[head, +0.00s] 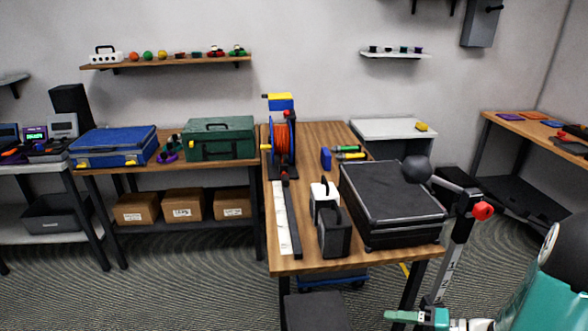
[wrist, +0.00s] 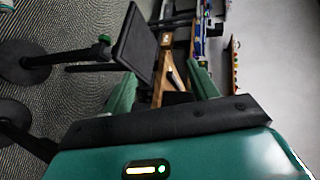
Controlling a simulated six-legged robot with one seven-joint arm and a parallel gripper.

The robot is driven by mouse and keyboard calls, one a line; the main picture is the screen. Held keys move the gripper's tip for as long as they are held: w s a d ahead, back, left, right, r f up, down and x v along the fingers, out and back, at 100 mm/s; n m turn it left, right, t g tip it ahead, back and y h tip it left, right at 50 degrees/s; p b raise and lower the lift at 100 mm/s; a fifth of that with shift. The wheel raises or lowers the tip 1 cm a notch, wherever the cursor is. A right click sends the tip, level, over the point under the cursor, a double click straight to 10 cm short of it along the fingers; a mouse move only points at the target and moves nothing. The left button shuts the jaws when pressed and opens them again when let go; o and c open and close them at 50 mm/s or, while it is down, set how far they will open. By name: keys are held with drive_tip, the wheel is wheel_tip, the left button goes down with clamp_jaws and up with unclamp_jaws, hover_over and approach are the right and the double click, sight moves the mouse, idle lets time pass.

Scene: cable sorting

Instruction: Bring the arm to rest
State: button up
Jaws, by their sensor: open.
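My gripper (head: 402,317) shows at the bottom right of the head view, low and in front of the wooden table's right side. In the wrist view its two green fingers stand apart with a gap between them, so my gripper (wrist: 160,88) is open. No object is held between the fingers. My teal arm (head: 560,285) reaches in from the right edge of the head view. The wrist view is turned on its side and looks past the fingers toward furniture and the floor.
The wooden table (head: 320,262) carries a black case (head: 392,190), a cable reel (head: 283,140), a black box (head: 334,235) and a white one (head: 324,194). A black seat-like block (head: 313,311) stands before it. Patterned floor (head: 180,285) is open at the left.

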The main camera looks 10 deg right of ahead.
drive_tip(key=s+a+r+n+g+h, duration=0.1)
drive_tip(key=s+a+r+n+h, duration=0.2)
drive_tip(key=a+r+h, duration=0.3)
drive_tip(key=s+a+r+n+h, duration=0.3)
drive_tip(key=s+a+r+h, duration=0.2)
drive_tip(key=r, duration=0.7)
drive_tip(key=shift+a+g+h, duration=0.4)
drive_tip(key=shift+a+h, duration=0.05)
drive_tip(key=shift+h, duration=0.15)
